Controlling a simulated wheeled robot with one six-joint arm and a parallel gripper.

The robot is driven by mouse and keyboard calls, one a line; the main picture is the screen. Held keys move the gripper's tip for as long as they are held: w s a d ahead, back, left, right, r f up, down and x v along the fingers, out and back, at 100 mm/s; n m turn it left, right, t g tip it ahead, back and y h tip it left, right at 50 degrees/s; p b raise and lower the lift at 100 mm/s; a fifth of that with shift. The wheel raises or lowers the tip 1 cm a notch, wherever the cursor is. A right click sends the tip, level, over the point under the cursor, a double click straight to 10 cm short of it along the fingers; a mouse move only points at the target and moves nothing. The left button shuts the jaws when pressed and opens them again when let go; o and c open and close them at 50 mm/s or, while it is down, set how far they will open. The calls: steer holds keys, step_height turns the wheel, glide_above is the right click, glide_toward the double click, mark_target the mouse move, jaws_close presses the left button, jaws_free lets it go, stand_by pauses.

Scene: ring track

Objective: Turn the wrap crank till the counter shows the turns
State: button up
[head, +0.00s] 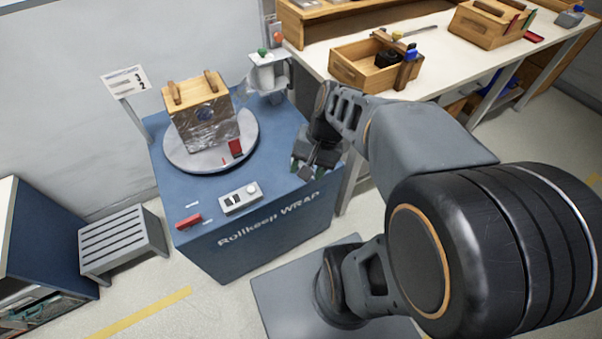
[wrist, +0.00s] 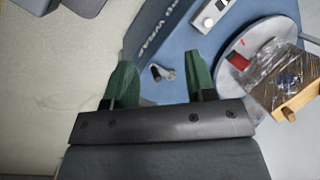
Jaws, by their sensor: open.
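The blue wrapping machine (head: 270,215), lettered "Rollkeep WRAP", carries a round grey turntable (head: 185,153) with a film-wrapped wooden crate (head: 205,125) on it. A small light panel (head: 240,198), perhaps the counter, sits on the front of its top; its reading is too small to tell. My gripper (head: 306,172) is open at the machine's right side. In the wrist view a small dark and grey crank-like handle (wrist: 161,73) appears between the green fingers of my gripper (wrist: 160,62), with a gap on both sides. In the head view my gripper hides the handle.
A white sign (head: 126,81) with lines and figures stands behind the machine. A film post (head: 268,75) with green and red knobs is at the back. A workbench (head: 435,75) with wooden boxes is at right. A grey slatted stand (head: 122,240) is at left.

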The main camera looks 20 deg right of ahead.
steer(key=w+d+f+m+t+y+b, duration=0.1)
steer(key=w+d+f+m+y+b, duration=0.15)
steer(key=f+m+b, duration=0.35)
steer(key=w+d+f+m+y+b, duration=0.2)
steer(key=f+m+y+b, duration=0.15)
steer(key=f, duration=0.45)
steer(key=w+d+f+m+t+y+b, duration=0.3)
steer(key=d+f+m+t+y+b, duration=0.2)
steer(key=d+f+m+t+b, duration=0.65)
steer(key=shift+n+g+h, duration=0.3)
steer(key=shift+n+g, duration=0.45)
steer(key=shift+n, duration=0.15)
steer(key=x, duration=0.4)
steer(key=r+b+x, duration=0.1)
steer(key=x, duration=0.3)
steer(key=r+x, duration=0.1)
steer(key=x, duration=0.3)
steer(key=shift+w+r, duration=0.2)
steer(key=shift+w, duration=0.15)
steer(key=shift+d, duration=0.1)
jaws_close()
